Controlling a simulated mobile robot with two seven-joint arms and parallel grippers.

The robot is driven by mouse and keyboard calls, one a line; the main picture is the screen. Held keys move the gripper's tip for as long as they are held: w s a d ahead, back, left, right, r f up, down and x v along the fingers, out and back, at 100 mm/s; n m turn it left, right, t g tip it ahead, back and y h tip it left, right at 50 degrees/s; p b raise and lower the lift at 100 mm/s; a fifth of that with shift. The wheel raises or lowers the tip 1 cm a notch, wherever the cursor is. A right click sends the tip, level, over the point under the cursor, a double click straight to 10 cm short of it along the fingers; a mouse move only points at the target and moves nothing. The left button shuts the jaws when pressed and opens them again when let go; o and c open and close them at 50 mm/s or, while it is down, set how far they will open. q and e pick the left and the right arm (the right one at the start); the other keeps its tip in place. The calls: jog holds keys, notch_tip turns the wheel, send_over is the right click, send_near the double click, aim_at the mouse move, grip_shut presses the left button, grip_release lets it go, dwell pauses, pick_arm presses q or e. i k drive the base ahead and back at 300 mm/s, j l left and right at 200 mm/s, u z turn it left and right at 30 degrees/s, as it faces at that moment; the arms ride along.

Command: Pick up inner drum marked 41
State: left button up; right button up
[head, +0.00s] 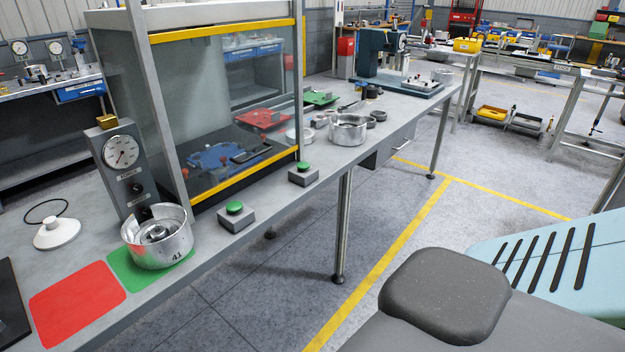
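The inner drum marked 41 (168,248) is a silver metal cup with a hub inside it and the number 41 on its outer wall. It stands upright on the green mat (118,268) near the front left of the bench. A second, similar silver drum (348,133) stands farther back on the bench; I cannot read a mark on it. Neither of my grippers shows in the head view.
A red mat (76,304) lies left of the green one. A gauge box (122,165) stands behind the drum, beside a glass-fronted cabinet (230,110). Two green-button boxes (236,215) sit along the bench edge. A white disc (56,232) and black ring lie at left.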

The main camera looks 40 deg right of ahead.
aim_at(165, 253)
jog(key=k+l, duration=0.1)
jog(key=l, duration=0.45)
jog(key=k+l+z, duration=0.15)
jog(key=l, duration=1)
jog(key=k+l+z, duration=0.15)
jog(key=l, duration=0.4)
